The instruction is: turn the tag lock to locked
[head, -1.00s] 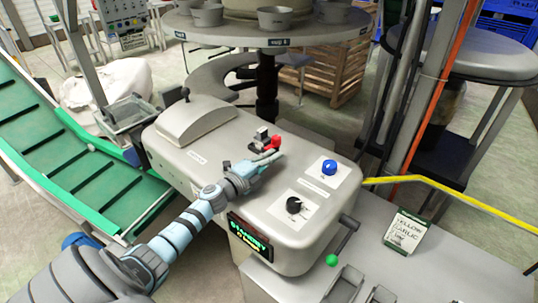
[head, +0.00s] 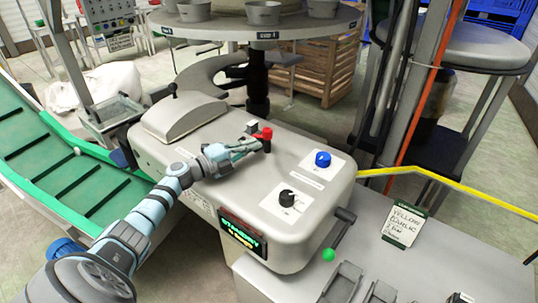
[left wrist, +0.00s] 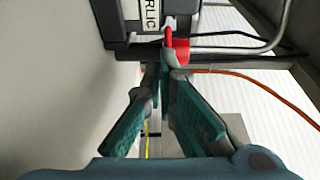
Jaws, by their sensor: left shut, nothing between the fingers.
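The tag lock seems to be the small red-handled part (head: 266,133) on top of the grey machine, on a short dark post. It also shows in the left wrist view as a red piece (left wrist: 180,50) just beyond the fingertips. A small grey block (head: 252,127) stands beside it. My left gripper (head: 258,146) is shut and empty, its tips close to the red part; I cannot tell whether they touch. The left wrist view shows its fingertips (left wrist: 163,72) together. The lock's exact setting cannot be read. My right gripper is not in view.
The machine top (head: 230,180) also carries a blue knob (head: 322,159), a black dial (head: 287,198) and a grey hinged cover (head: 190,115). A green-ended lever (head: 328,255) sits at its front. A sign reading yellow garlic (head: 404,224) stands on the right bench.

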